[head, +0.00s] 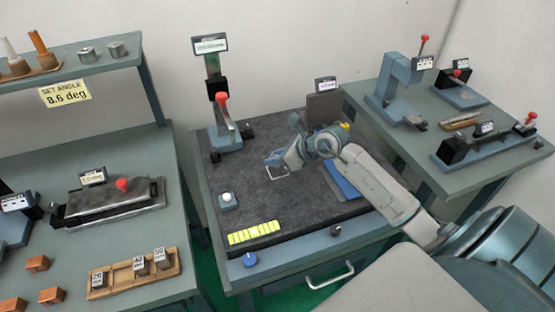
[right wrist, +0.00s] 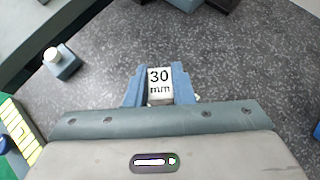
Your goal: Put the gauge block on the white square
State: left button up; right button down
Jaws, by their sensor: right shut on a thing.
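The gauge block (right wrist: 160,83), a small pale block marked "30 mm", is between the blue fingers of my right gripper (right wrist: 160,88) in the right wrist view. My right gripper (head: 275,160) is shut on it, low over the dark grey mat in the head view. The block is not clear in the head view. A thin white outline (head: 282,176) shows on the mat just below the gripper, probably the white square, mostly hidden. Whether the block touches the mat, I cannot tell. My left gripper is not in view.
A small button box (head: 228,200), a yellow strip (head: 254,233) and a red-knobbed stand (head: 224,135) are on the mat's table. A wooden rack (head: 130,280) with several marked blocks is on the left bench. The mat's middle is clear.

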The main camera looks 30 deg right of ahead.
aim_at(278, 171)
jog(key=shift+w+d, duration=0.15)
jog(key=shift+d, duration=0.2)
jog(key=shift+w+d+f+p, duration=0.1)
jog(key=shift+d+f+p, duration=0.15)
jog(key=shift+p, duration=0.15)
notch_tip(278, 171, down, 3)
jog(key=shift+r+p, duration=0.1)
jog(key=shift+p, duration=0.5)
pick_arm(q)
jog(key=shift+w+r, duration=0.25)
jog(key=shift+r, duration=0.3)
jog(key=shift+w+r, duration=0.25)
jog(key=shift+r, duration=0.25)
pick_arm(e)
jog(key=shift+f, duration=0.2)
jog(key=c, duration=1.7)
grip_release()
jog(key=shift+f, duration=0.1)
jog(key=o, duration=0.4)
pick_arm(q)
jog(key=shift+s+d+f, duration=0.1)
pick_arm(e)
jog(key=shift+o, duration=0.2)
